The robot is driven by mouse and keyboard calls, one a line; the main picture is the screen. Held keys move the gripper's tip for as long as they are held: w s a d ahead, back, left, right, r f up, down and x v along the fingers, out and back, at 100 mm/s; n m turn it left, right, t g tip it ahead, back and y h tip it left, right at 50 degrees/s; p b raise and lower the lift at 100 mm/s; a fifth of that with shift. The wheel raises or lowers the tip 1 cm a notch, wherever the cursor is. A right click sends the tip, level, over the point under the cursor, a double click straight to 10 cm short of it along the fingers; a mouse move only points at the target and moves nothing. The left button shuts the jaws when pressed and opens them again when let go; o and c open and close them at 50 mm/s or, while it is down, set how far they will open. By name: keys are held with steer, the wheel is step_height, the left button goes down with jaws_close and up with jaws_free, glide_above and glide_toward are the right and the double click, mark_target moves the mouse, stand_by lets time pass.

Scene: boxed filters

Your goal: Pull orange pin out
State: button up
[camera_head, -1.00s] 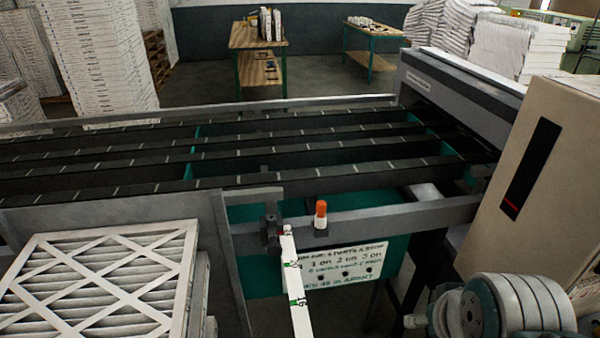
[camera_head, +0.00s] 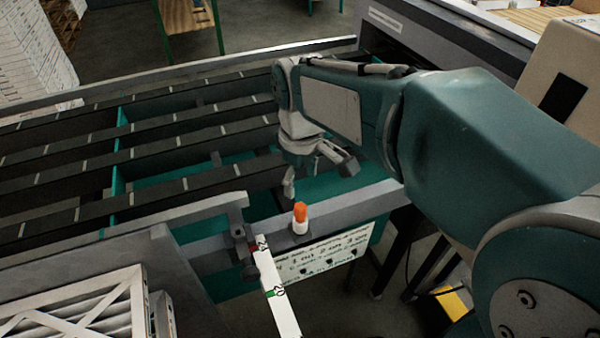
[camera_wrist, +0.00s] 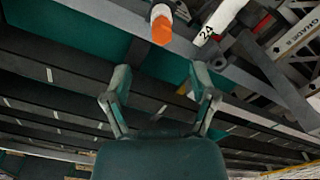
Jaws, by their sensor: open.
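The orange pin (camera_head: 300,211) has an orange top and a white lower part. It stands upright on the grey front rail of the machine, above a white lettered sign. In the wrist view the pin (camera_wrist: 161,26) shows at the top middle, beyond the fingertips and between their lines. The pin and the fingers do not touch.
A white numbered measuring strip (camera_head: 275,287) sticks out from the rail left of the pin. The sign (camera_head: 322,258) hangs below the rail. Dark slats (camera_head: 90,215) run behind it. A framed filter (camera_head: 85,310) lies at the lower left, and a beige box (camera_head: 560,70) stands at right.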

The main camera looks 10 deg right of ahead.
mark_target(300, 206)
step_height(300, 206, down, 10)
steer(key=shift+s+a, duration=0.1)
jaws_close()
stand_by(0.4)
steer(key=shift+r, duration=3.25)
step_height(300, 206, up, 9)
stand_by(0.7)
